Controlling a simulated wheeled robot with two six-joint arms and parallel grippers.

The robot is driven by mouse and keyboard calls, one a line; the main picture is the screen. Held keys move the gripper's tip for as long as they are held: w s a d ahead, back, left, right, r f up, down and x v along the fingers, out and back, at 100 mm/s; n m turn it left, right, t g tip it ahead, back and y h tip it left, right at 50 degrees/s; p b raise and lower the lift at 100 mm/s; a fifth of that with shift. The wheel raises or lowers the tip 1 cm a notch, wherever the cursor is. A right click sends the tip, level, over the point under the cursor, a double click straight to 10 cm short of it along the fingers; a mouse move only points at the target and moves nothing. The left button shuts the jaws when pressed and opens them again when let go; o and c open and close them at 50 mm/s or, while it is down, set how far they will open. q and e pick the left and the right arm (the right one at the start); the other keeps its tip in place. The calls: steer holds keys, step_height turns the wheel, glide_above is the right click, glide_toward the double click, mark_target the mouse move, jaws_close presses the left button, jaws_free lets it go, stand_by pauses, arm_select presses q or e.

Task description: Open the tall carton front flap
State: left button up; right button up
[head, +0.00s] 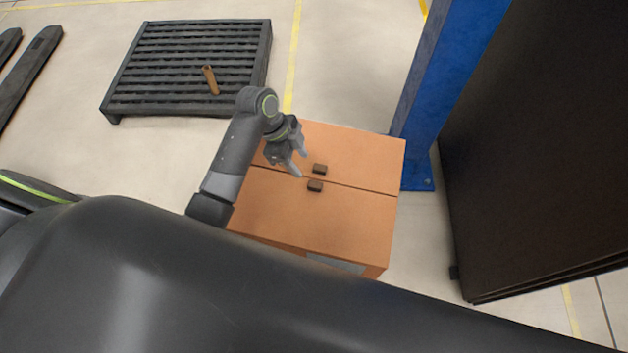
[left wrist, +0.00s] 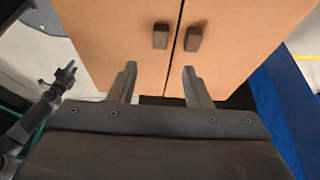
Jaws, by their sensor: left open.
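The tall carton (head: 310,215) is orange-brown cardboard with two top flaps meeting at a straight seam. Both flaps look shut and flat. The front flap (head: 345,220) bears a dark block handle (head: 315,186) near the seam; the back flap (head: 355,160) bears a matching one (head: 320,169). My left gripper (head: 300,164) is open and empty above the carton, left of the handles. In the left wrist view the two handles (left wrist: 160,36) (left wrist: 194,39) lie beyond the parted fingertips (left wrist: 158,78), not touched. My right gripper (left wrist: 66,76) shows small at the left there, its jaws unclear.
A blue post (head: 440,80) stands close behind the carton's right side. A dark panel (head: 540,150) stands farther right. A black slatted pallet (head: 190,65) with a brown cylinder (head: 210,80) lies on the open floor at upper left.

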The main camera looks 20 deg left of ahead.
mark_target(316, 185)
arm_select(q)
steer(key=x, duration=1)
steer(key=shift+d+f+b, duration=0.1)
steer(key=shift+f+b, duration=0.3)
jaws_close()
